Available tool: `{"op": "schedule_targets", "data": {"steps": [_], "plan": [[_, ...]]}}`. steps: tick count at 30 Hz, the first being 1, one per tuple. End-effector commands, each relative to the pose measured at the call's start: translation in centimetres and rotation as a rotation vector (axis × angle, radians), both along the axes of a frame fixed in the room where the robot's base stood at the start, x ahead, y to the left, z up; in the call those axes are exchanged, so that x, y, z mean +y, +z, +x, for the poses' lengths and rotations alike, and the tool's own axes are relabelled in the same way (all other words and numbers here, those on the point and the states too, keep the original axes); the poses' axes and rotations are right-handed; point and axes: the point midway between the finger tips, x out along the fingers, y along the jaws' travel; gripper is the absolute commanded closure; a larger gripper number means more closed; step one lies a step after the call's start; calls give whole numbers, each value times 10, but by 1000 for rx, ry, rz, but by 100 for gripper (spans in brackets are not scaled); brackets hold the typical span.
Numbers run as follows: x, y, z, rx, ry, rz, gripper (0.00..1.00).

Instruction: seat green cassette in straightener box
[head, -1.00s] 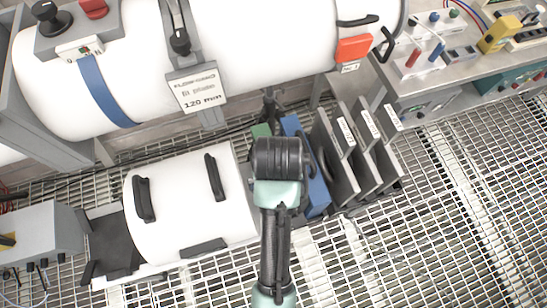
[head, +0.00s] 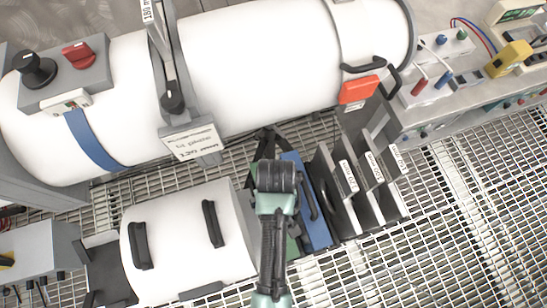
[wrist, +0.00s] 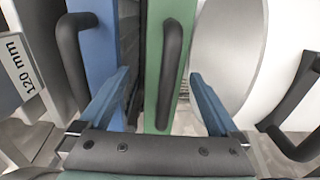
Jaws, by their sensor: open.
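The green cassette (wrist: 155,60), with a black bar handle (wrist: 172,70), stands upright in the middle of the wrist view. In the head view the green cassette (head: 292,246) is mostly hidden behind my arm. My gripper (wrist: 160,74) is open, with one blue finger on each side of the green cassette. I cannot tell whether the fingers touch it. The blue cassette (wrist: 92,50) stands just left of it in the wrist view, and right of it in the head view (head: 319,235). I cannot make out which part is the straightener box.
Grey plates (head: 338,195) with size labels stand upright right of the cassettes. A white curved section (head: 180,245) with black handles lies to the left. The large white tunnel tube (head: 255,70) runs behind. Open grating floor (head: 470,220) lies to the right.

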Motion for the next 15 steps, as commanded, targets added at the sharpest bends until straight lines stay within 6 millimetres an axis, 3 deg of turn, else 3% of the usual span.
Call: {"op": "schedule_targets", "data": {"steps": [10, 15], "plan": [[4, -44, -6, 2, 0, 0, 3], [4, -52, -6, 0, -1, 0, 3]]}}
